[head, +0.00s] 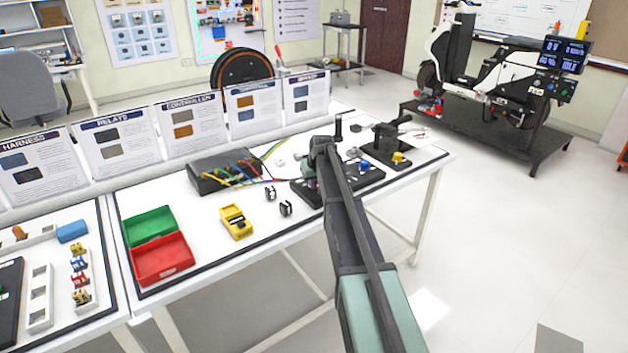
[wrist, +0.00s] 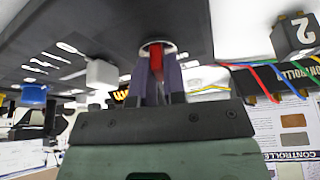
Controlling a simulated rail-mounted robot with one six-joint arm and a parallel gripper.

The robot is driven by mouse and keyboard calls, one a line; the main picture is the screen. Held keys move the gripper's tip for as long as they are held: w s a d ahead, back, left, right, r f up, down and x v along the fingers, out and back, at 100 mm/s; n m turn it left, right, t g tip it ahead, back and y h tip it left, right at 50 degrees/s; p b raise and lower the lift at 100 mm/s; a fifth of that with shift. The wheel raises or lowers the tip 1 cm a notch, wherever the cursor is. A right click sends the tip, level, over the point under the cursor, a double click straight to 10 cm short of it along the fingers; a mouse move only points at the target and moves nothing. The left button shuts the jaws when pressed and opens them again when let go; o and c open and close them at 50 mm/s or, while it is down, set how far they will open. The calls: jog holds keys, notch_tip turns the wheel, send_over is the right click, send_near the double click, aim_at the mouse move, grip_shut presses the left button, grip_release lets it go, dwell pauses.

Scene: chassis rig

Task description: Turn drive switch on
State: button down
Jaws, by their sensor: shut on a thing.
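In the wrist view my gripper (wrist: 158,72) has its two purple-grey fingers closed around a red lever (wrist: 154,75). The lever stands in a round silver collar (wrist: 156,43) on a dark panel (wrist: 100,28); I take it for the drive switch. The fingertips are close to the collar, and they hide part of the lever. In the head view the dark base panel (head: 363,184) lies on the white bench, under and beside the end of my arm. My arm hides the lever there, and whether it is turned cannot be told.
On the panel, a white block (wrist: 101,73) and a blue block (wrist: 33,95) stand beside the lever. A black box with coloured leads (head: 222,170) is to the left. A black stand (head: 385,150) is close right.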

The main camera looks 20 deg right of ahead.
jog(key=shift+m+h, duration=0.5)
jog(key=shift+m, duration=1)
jog(key=c, duration=1.2)
grip_release()
jog(key=p+v, duration=1)
jog(key=shift+a+r, duration=0.15)
jog(key=shift+r, duration=0.3)
jog(key=shift+s, duration=0.1)
